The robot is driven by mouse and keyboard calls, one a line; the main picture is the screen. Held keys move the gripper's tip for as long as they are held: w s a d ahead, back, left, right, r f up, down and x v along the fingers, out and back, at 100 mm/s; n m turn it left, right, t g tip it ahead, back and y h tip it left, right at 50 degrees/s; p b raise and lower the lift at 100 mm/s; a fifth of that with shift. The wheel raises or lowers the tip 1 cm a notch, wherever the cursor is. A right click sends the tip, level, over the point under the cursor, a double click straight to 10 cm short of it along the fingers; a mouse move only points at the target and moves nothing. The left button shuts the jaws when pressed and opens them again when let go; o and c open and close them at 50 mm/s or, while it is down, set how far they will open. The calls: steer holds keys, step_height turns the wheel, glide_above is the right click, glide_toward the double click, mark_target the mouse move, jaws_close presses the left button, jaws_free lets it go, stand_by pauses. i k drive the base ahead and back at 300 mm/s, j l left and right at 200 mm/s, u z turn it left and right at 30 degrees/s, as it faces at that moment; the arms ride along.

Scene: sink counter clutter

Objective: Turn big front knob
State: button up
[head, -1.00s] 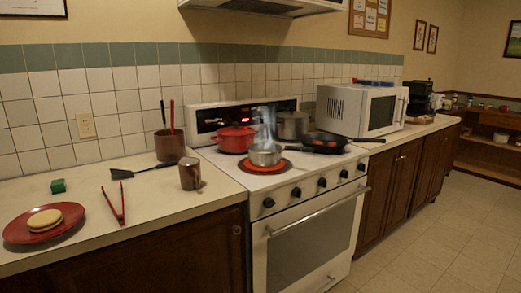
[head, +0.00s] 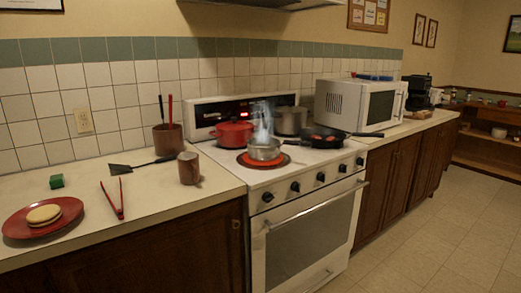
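The white stove (head: 310,245) has a row of several dark knobs along its front panel. The leftmost front knob (head: 268,197) is near the stove's left corner, with another knob (head: 295,187) to its right. The knobs look alike in size, so I cannot tell which is the big one. A small steel pot (head: 264,150) steams on a glowing red front burner (head: 246,162). My gripper is not in view, and nothing touches the knobs.
A red pot (head: 233,134), a grey pot (head: 290,121) and a black pan (head: 316,142) stand on the stovetop. The left counter holds a brown mug (head: 189,168), red tongs (head: 114,200) and a red plate (head: 17,226). The floor (head: 420,240) before the stove looks clear.

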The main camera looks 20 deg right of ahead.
mark_target(267, 197)
steer(key=i+j, duration=0.1)
steer(key=i, duration=0.85)
